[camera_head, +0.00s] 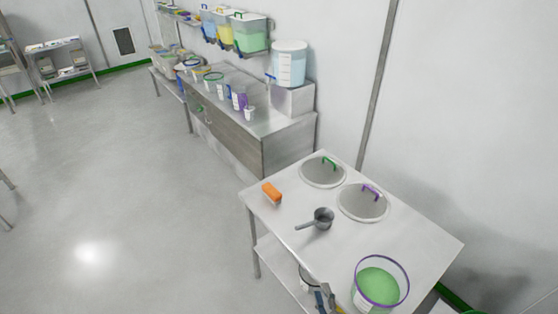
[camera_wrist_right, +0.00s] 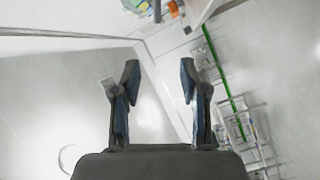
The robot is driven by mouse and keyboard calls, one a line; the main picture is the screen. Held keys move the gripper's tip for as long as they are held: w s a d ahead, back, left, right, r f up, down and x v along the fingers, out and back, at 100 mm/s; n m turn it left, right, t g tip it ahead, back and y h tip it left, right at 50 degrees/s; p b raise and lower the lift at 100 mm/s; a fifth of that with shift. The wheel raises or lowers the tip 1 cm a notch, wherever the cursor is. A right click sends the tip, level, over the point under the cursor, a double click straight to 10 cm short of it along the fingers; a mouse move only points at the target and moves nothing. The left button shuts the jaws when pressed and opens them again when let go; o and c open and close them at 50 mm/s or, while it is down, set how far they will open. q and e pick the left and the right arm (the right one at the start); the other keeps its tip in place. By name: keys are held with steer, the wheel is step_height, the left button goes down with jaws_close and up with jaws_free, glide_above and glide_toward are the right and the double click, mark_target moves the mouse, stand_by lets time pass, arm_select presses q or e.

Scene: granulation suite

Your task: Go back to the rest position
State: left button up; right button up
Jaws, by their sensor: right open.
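My right gripper (camera_head: 325,297) shows at the bottom of the head view, in front of the near edge of the white table. In the right wrist view its two fingers (camera_wrist_right: 160,85) stand apart, with nothing between them. My left gripper does not show. On the table lie a dark metal scoop (camera_head: 321,217), an orange block-like item (camera_head: 271,191) and a clear container of green powder with a purple rim (camera_head: 380,281). The gripper is left of the container; I cannot tell how close.
The white table (camera_head: 425,240) also holds a lid with a green handle (camera_head: 322,172) and a lid with a purple handle (camera_head: 363,202). A steel counter (camera_head: 270,123) with several containers stands behind. The grey floor (camera_head: 120,190) at left is clear.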

steer(key=s+d+f+m+g+h, duration=0.1)
steer(key=s+d+f+m+g, duration=0.2)
steer(key=f, duration=0.8)
steer(key=s+d+f+m+g+h, duration=0.1)
steer(key=s+f+g, duration=0.3)
steer(key=f, duration=0.7)
steer(key=s+d+f+m+g+h, duration=0.1)
steer(key=s+f+m, duration=0.35)
steer(key=f, duration=0.75)
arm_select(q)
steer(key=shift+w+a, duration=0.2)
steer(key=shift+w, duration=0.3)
arm_select(e)
steer(key=s+d+f+m+g, duration=0.1)
steer(key=s+f+g, duration=0.1)
steer(key=s+f, duration=0.3)
steer(key=s+d+f+m+g, duration=0.2)
steer(key=s+f, duration=0.3)
steer(key=s, duration=0.9)
steer(key=s+d+f+m+g, duration=0.1)
steer(key=s+f+g, duration=0.3)
steer(key=s, duration=0.5)
steer(key=shift+s+d+f+h, duration=0.3)
steer(key=shift+s+d+f, duration=0.15)
steer(key=shift+f, duration=0.15)
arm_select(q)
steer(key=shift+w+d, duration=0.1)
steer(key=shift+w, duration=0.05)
arm_select(e)
steer(key=shift+d, duration=0.1)
